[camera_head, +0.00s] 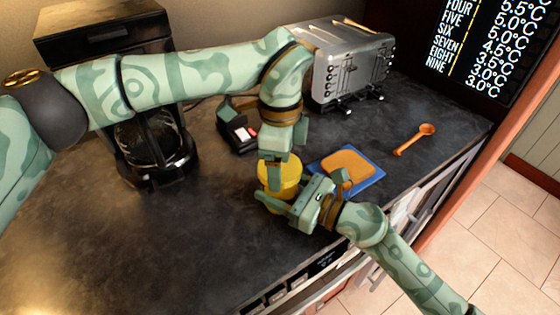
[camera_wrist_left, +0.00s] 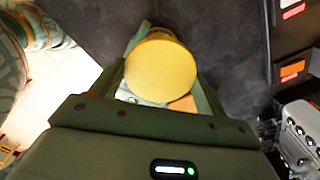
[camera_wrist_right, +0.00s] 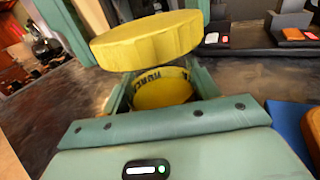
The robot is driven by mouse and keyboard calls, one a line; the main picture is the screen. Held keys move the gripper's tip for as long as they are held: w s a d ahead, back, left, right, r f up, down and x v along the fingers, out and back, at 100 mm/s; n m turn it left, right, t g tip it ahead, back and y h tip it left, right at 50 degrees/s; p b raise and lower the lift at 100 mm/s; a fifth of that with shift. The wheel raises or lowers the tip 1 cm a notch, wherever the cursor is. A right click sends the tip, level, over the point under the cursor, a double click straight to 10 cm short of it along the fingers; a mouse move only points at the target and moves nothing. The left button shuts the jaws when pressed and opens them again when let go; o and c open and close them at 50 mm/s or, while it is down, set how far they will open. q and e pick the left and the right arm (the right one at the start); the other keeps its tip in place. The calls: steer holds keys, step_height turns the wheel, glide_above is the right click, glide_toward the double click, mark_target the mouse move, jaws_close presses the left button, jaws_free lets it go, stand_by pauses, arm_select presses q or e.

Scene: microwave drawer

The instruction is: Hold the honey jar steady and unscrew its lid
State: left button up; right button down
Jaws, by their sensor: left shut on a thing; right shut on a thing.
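The honey jar (camera_wrist_right: 165,90) stands on the dark counter near its front edge, with a yellow label partly showing its lettering. Its round yellow lid (camera_wrist_left: 160,70) is above it and also shows in the right wrist view (camera_wrist_right: 150,38). My left gripper (camera_head: 281,167) comes down from above and is shut on the lid, a finger on either side. My right gripper (camera_head: 283,203) reaches in from the front right and is shut on the jar body, below the lid. The lid overlaps the jar in view, so I cannot tell whether a gap parts them.
A blue board (camera_head: 374,178) with an orange-brown slice-like piece lies right of the jar. A dark device (camera_head: 238,136) sits behind it. A toaster (camera_head: 350,68) stands at the back, a coffee maker (camera_head: 110,45) at the left, and an orange spoon (camera_head: 413,138) at the right. The front-left counter is clear.

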arm_select(q)
steer(key=shift+r, duration=0.75)
steer(key=shift+r, duration=2.05)
arm_select(e)
steer(key=shift+c, duration=1.5)
jaws_free()
arm_select(q)
step_height(320, 180, down, 2)
steer(key=shift+w+f+b, duration=0.1)
steer(key=shift+b, duration=0.7)
arm_select(e)
steer(key=v, duration=1.1)
steer(key=shift+d+f, duration=0.2)
steer(key=shift+s+d+r, duration=0.1)
steer(key=shift+s+d, duration=0.15)
arm_select(q)
steer(key=shift+d, duration=0.1)
arm_select(e)
steer(key=shift+d, duration=0.1)
